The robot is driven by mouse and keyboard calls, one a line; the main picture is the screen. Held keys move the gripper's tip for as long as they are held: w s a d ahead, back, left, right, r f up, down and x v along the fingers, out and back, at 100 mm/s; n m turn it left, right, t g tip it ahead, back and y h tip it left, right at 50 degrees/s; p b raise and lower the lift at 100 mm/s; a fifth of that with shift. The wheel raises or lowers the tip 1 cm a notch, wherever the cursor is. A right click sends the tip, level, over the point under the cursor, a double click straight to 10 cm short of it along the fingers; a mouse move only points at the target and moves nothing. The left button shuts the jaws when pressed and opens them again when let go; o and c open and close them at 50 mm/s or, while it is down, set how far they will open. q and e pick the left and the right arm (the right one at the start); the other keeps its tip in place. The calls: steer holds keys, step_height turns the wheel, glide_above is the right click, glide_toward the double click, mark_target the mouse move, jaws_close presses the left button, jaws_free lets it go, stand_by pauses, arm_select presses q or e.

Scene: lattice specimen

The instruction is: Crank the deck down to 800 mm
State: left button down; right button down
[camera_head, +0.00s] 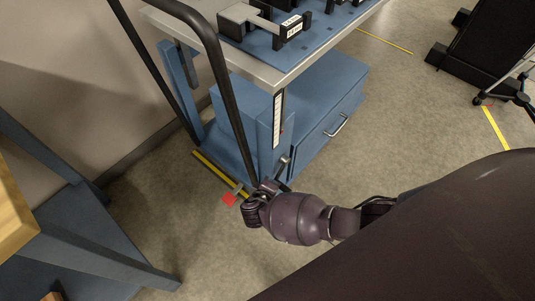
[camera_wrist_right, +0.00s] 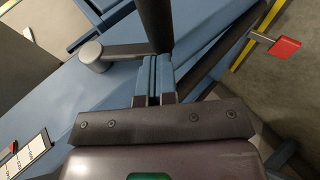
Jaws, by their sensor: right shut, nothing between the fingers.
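The lift cart's grey deck (camera_head: 275,62) carries a blue mat and stands above a blue base. A white scale strip (camera_head: 277,118) with a small red pointer is on its front post; its figures are too small to read. The strip also shows in the right wrist view (camera_wrist_right: 32,155). A grey crank arm (camera_wrist_right: 125,50) runs from a round hub to a black grip (camera_wrist_right: 155,22). My right gripper (camera_head: 256,196) is at the crank beside the post. Its fingers (camera_wrist_right: 156,80) are shut and empty, close to the grip; contact cannot be told. My left gripper is out of view.
A red pedal (camera_head: 229,199) sticks out low by a yellow floor line. The cart's black push rail (camera_head: 228,95) rises close to my right gripper. A blue-legged bench (camera_head: 18,212) stands at the left. Dark equipment (camera_head: 480,50) stands at the upper right.

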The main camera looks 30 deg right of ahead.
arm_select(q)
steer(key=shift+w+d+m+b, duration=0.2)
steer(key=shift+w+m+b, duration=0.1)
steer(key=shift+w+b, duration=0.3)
arm_select(e)
steer(key=d+f, duration=0.2)
steer(key=shift+w+f, duration=0.35)
steer(key=shift+f, duration=0.05)
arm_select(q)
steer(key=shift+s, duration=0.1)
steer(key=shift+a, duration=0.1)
arm_select(e)
steer(key=shift+a, duration=0.1)
